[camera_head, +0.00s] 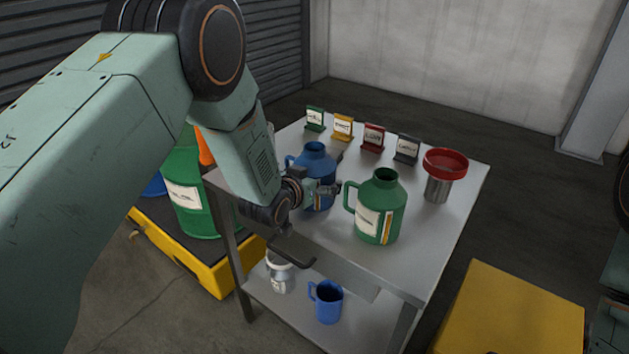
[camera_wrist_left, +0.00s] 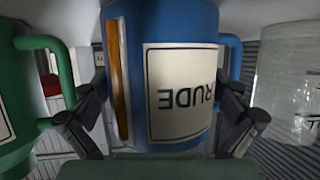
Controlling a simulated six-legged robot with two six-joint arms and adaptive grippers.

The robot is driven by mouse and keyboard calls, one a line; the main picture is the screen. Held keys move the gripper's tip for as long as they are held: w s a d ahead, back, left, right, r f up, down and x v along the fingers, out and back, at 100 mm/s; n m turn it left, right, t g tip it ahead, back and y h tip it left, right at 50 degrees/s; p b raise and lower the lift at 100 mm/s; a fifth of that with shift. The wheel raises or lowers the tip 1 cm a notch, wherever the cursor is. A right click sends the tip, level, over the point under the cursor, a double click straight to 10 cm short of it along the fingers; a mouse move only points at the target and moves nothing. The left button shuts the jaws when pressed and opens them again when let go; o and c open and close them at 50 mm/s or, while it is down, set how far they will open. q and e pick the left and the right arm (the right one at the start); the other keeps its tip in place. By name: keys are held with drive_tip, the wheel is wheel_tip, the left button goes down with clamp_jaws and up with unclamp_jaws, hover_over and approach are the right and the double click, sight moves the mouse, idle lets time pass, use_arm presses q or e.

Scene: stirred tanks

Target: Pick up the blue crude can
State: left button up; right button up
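The blue crude can (camera_head: 317,163) stands upright on the metal table, partly hidden behind my left gripper (camera_head: 322,187). In the left wrist view the blue can (camera_wrist_left: 183,35) fills the middle, its "CRUDE" label upside down and its handle on the right. The fingers of my left gripper (camera_wrist_left: 165,112) are spread, one on each side of the can. I see no clear grip, and contact cannot be made out. My right gripper is not in view.
A green can (camera_head: 381,205) stands close right of the blue can. A red funnel (camera_head: 445,165) and several small label stands (camera_head: 372,138) are behind. A blue jug (camera_head: 328,303) sits on the lower shelf. A yellow block (camera_head: 510,315) is at front right, a green drum (camera_head: 188,195) left.

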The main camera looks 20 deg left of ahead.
use_arm(q)
drive_tip(key=c, duration=1.3)
drive_tip(key=shift+w+r, duration=0.15)
drive_tip(key=shift+c, duration=0.3)
